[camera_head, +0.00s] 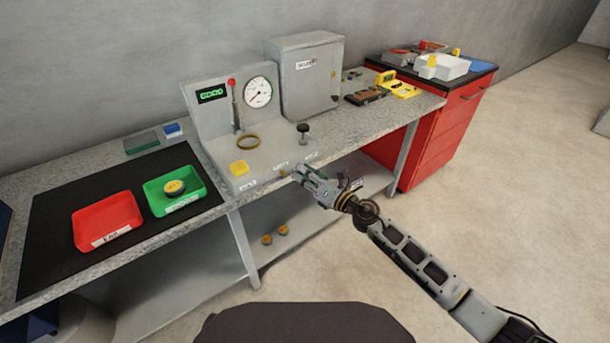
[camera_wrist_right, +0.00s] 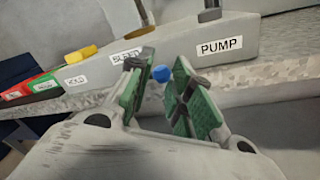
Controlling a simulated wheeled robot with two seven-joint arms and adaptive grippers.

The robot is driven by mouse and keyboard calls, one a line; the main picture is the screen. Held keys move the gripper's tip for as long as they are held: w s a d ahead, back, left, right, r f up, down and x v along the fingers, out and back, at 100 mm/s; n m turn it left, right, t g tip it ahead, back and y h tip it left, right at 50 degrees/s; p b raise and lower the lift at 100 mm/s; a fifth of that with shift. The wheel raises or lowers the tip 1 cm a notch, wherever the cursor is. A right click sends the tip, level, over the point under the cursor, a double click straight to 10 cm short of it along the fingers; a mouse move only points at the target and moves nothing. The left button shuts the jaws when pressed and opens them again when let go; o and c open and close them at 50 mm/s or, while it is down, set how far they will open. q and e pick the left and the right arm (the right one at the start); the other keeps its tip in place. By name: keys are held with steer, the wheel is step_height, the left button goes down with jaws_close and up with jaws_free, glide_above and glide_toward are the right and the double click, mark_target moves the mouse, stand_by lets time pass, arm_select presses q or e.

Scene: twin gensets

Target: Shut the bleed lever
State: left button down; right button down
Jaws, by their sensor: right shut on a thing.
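The grey test stand (camera_head: 215,132) on the bench has a front face with labels, and the wrist view shows the words BLEED (camera_wrist_right: 126,55) and PUMP (camera_wrist_right: 219,47). My right gripper (camera_head: 302,174) is at the stand's lower front edge, near the bleed label. In the right wrist view its green-padded fingers (camera_wrist_right: 160,72) are shut on the bleed lever, whose round blue knob (camera_wrist_right: 161,73) shows between the pads. The rest of the lever is hidden by the fingers. My left gripper is not in view.
The stand carries a round gauge (camera_head: 258,92), a red-knobbed lever (camera_head: 233,100), a brass ring (camera_head: 248,142) and a black knob (camera_head: 303,128). A red tray (camera_head: 107,220) and a green tray (camera_head: 174,190) lie left. A grey cabinet (camera_head: 306,75) stands behind.

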steer(key=shift+w+d, duration=0.15)
steer(key=shift+d, duration=0.05)
steer(key=c, duration=1.5)
jaws_free()
steer(key=shift+f, duration=0.1)
steer(key=shift+o, duration=0.8)
steer(key=shift+w+a, duration=0.1)
steer(key=shift+a, duration=0.05)
steer(key=v, duration=1.2)
steer(key=shift+f, duration=0.1)
